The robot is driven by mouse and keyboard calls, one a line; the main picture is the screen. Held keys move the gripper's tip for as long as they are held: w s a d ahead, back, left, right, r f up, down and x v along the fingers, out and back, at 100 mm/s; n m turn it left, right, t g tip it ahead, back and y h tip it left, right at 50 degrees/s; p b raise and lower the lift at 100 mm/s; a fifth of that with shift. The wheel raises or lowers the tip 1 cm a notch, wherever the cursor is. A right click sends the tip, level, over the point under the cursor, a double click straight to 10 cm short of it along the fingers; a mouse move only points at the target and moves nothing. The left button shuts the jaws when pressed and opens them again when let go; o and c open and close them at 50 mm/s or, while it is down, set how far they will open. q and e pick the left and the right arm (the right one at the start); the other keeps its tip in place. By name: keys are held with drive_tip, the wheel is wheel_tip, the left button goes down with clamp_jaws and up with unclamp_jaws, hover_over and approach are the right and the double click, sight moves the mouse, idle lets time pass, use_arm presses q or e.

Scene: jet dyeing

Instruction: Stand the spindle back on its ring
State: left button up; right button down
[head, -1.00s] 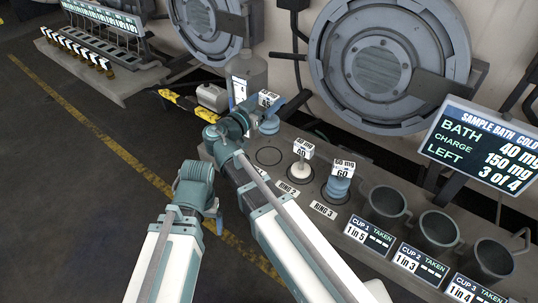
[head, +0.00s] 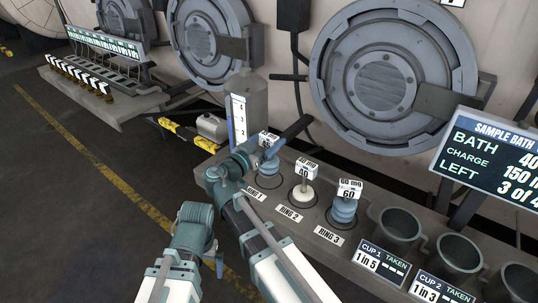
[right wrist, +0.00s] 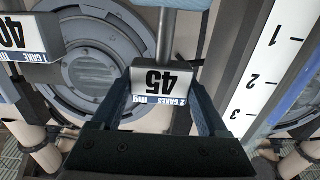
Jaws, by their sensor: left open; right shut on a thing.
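My right gripper (head: 262,150) is shut on a spindle with blue cakes (head: 269,169). The spindle's tag (right wrist: 164,80) reads 45 and sits between the fingers in the right wrist view. In the head view the spindle is upright at ring 1, whose dark outline (head: 262,184) shows just below it. I cannot tell whether its foot touches the ring. A spindle with white cakes (head: 303,192), tagged 40, stands on ring 2, and one with blue cakes (head: 344,211), tagged 60, stands on ring 3. My left gripper (head: 218,262) is open and empty, lower left, away from the shelf.
Grey cups (head: 398,226) stand right of the rings, below a sample bath display (head: 490,158). A grey cylinder with a scale (head: 248,108) stands behind ring 1. The left floor is clear.

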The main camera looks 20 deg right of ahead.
use_arm(q)
drive_tip(key=shift+f+b, duration=1.8)
drive_tip(key=shift+f, duration=0.05)
use_arm(e)
drive_tip(key=shift+f, duration=1.8)
drive_tip(key=shift+f, duration=0.15)
use_arm(q)
drive_tip(key=shift+f, duration=0.1)
use_arm(e)
unclamp_jaws()
